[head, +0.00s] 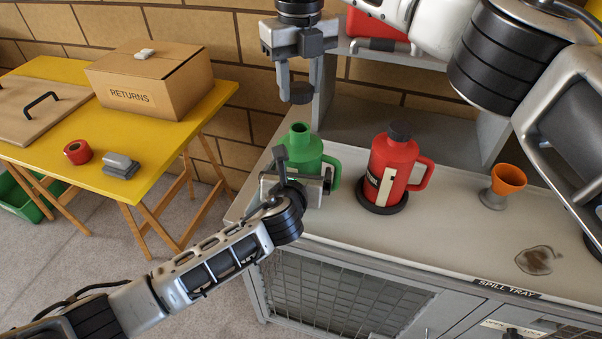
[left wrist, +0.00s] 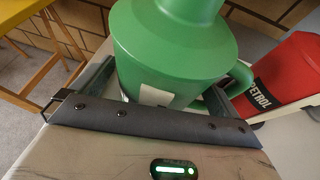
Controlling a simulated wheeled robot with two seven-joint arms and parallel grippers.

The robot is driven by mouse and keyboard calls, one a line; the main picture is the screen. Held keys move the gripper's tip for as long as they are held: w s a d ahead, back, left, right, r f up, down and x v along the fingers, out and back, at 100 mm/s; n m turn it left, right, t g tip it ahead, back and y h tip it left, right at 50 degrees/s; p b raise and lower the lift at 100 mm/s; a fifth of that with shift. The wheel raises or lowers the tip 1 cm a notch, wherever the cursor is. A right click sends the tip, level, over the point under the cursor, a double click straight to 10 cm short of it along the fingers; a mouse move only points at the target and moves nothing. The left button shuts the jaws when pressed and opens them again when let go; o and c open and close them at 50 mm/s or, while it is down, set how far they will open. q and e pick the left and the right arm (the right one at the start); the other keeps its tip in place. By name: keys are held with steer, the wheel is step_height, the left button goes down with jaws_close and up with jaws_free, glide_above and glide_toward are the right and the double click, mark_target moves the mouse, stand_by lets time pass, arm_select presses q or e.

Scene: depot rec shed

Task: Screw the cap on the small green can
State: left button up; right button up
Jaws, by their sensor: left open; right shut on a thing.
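The small green can (head: 306,154) stands upright on the grey cabinet top, its neck open and uncapped. My left gripper (head: 297,186) is at the can's near side. In the left wrist view the can (left wrist: 172,60) is between its open fingers, and part of its handle shows at the right. My right gripper (head: 301,72) comes down from above and is shut on a black cap (head: 301,93). The cap is held above the can's neck, with a clear gap between them.
A red can with a black cap (head: 393,165) stands right of the green can, labelled PETROL in the left wrist view (left wrist: 285,80). A yellow table (head: 190,135) holds a RETURNS box (head: 150,85).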

arm_select(q)
steer(key=shift+c, duration=0.3)
steer(key=c, duration=1.2)
arm_select(e)
glide_toward(305, 149)
steer(key=shift+w+a+f, duration=0.5)
steer(key=shift+w+f, duration=0.1)
steer(key=shift+w, duration=0.25)
steer(key=shift+f, duration=0.1)
steer(key=shift+f, duration=0.8)
arm_select(q)
steer(key=shift+f, duration=0.1)
arm_select(e)
steer(key=shift+f, duration=0.55)
